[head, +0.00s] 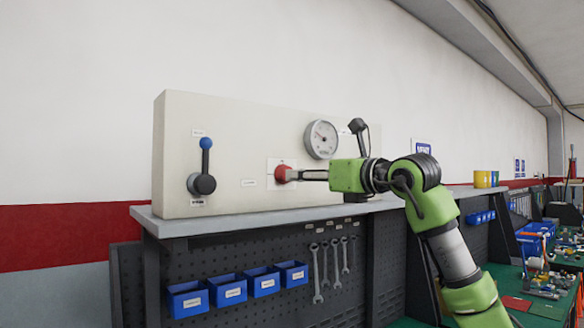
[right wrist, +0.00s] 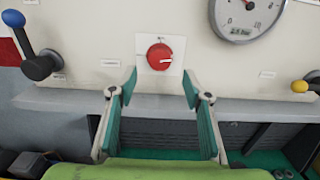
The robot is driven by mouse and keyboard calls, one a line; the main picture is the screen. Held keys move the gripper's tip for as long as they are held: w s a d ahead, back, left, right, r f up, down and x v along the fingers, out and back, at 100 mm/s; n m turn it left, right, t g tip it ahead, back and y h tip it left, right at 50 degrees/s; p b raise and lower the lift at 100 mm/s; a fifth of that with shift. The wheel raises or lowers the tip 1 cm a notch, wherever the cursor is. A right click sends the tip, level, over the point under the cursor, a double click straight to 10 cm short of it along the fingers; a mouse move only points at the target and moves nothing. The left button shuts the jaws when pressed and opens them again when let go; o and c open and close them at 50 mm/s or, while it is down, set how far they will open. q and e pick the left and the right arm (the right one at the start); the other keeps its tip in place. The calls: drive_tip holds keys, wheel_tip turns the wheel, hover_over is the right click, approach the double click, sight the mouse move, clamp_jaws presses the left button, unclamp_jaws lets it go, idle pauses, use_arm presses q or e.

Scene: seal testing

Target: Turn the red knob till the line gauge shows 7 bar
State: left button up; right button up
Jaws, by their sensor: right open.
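The red knob (right wrist: 160,57) sits on a white plate on the beige panel (head: 240,130); a white mark on it points right in the right wrist view. In the head view the red knob (head: 282,173) is partly hidden by my right gripper (head: 295,174). In the right wrist view my right gripper (right wrist: 158,88) is open, with its fingertips either side of and just below the knob, apart from it. The round gauge (head: 321,139) is above and right of the knob.
A lever with a blue ball (head: 206,143) is on the panel's left. A yellow-tipped control (right wrist: 299,86) is to the right of the knob. Blue bins (head: 229,290) and wrenches (head: 316,272) hang below the ledge (head: 270,216). My left gripper is not seen.

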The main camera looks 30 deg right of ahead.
drive_tip(key=w+p, duration=0.1)
drive_tip(key=w, duration=0.1)
drive_tip(key=w+p, duration=0.1)
drive_tip(key=w, duration=0.2)
drive_tip(key=shift+w+a+r, duration=0.1)
drive_tip(key=shift+a, duration=0.1)
drive_tip(key=shift+w, duration=0.3)
drive_tip(key=c, duration=1.1)
